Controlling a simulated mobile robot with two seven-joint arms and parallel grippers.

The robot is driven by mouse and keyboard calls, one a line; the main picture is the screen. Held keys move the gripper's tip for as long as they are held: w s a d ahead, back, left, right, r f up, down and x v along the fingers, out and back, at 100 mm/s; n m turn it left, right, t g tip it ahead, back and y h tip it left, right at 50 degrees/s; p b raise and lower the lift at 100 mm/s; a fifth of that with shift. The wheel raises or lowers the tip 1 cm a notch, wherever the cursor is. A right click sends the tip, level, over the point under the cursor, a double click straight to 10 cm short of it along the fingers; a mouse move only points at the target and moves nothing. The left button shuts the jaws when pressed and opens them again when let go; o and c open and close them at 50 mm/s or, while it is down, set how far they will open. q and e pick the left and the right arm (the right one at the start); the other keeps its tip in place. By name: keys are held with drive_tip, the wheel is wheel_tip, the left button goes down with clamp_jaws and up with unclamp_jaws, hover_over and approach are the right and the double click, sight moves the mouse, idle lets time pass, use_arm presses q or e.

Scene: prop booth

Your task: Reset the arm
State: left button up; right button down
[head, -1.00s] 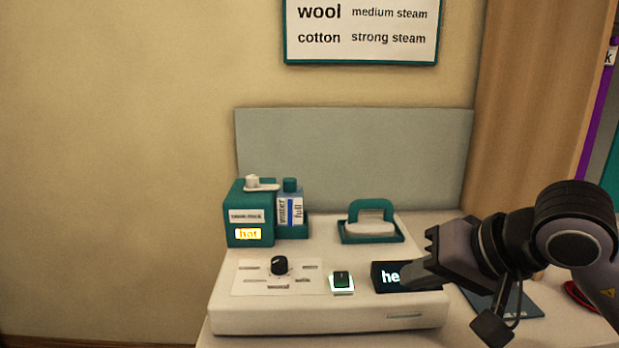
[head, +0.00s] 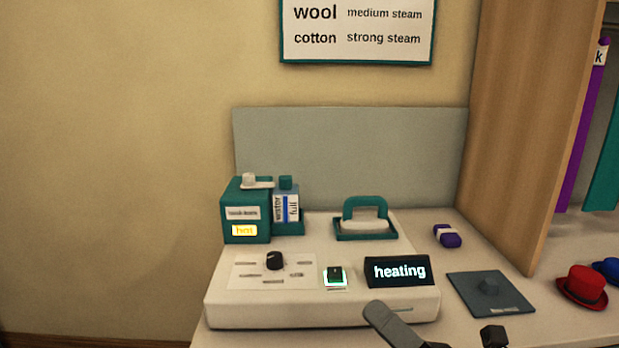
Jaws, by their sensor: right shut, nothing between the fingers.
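Most of the right arm is below the frame. My left gripper is not in view.
On the right lie a grey mat (head: 470,308), a purple-and-white item (head: 447,235) and a red hat (head: 582,287) beside a wooden panel (head: 520,150).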

drive_tip(key=w+d+f+m+t+h, duration=0.1)
drive_tip(key=d+f+m+t+h, duration=0.35)
drive_tip(key=f+m+h, duration=0.75)
drive_tip(key=s+d+f+m+g+h, duration=0.25)
drive_tip(key=s+f+m+g, duration=0.3)
drive_tip(key=f+m, duration=0.5)
drive_tip(key=s+d+f+m+g+h, duration=0.1)
drive_tip(key=s+d+f+m+g, duration=0.25)
drive_tip(key=s+f+m, duration=0.55)
wheel_tip(320, 180, up, 8)
drive_tip(key=w+m+p, duration=0.1)
drive_tip(key=p, duration=1.1)
drive_tip(key=shift+d+h, duration=0.35)
drive_tip(key=shift+w+r, duration=0.1)
